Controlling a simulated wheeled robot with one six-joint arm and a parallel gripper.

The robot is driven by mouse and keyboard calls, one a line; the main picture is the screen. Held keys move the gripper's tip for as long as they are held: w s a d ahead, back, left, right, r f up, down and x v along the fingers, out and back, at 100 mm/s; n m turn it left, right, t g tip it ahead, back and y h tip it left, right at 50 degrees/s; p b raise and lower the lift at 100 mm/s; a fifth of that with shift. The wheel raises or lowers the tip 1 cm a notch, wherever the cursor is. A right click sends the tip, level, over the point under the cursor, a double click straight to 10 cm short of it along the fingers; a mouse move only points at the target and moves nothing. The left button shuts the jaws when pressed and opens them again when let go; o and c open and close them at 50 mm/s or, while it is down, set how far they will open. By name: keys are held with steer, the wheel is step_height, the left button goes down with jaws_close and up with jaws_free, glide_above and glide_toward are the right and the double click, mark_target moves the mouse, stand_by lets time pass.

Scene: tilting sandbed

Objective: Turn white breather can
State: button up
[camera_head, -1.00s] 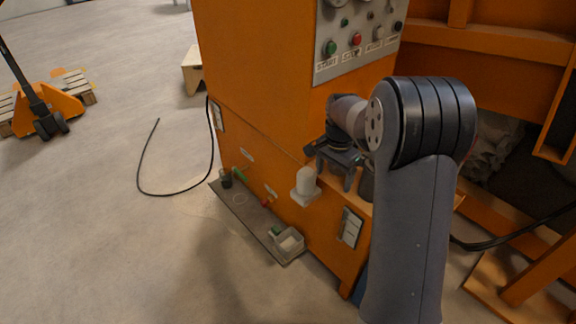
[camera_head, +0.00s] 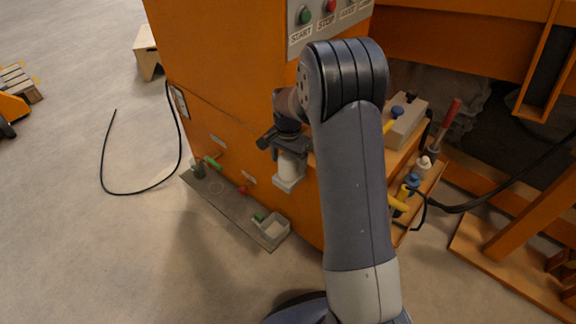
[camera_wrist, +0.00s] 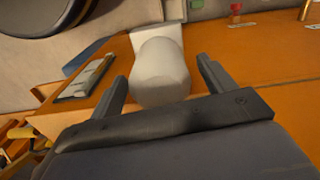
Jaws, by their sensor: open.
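The white breather can (camera_head: 291,165) sits on a pale square base on the side of the orange machine, low on the wall. In the wrist view the can (camera_wrist: 160,72) is large and central, with its rounded end towards me. My gripper (camera_head: 284,153) is at the can in the head view and covers its upper part. In the wrist view my gripper (camera_wrist: 163,88) is open, with one dark finger on each side of the can. Gaps show between the can and both fingers.
A control panel (camera_head: 318,22) with buttons is above. A grey floor tray (camera_head: 228,203) with a small box (camera_head: 275,229) lies below. Valves with yellow and blue handles (camera_head: 408,188) stand right of my arm. A black cable (camera_head: 138,192) lies on open floor at left.

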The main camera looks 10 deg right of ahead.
steer(key=shift+f, duration=0.8)
steer(key=shift+c, duration=0.4)
steer(key=c, duration=0.9)
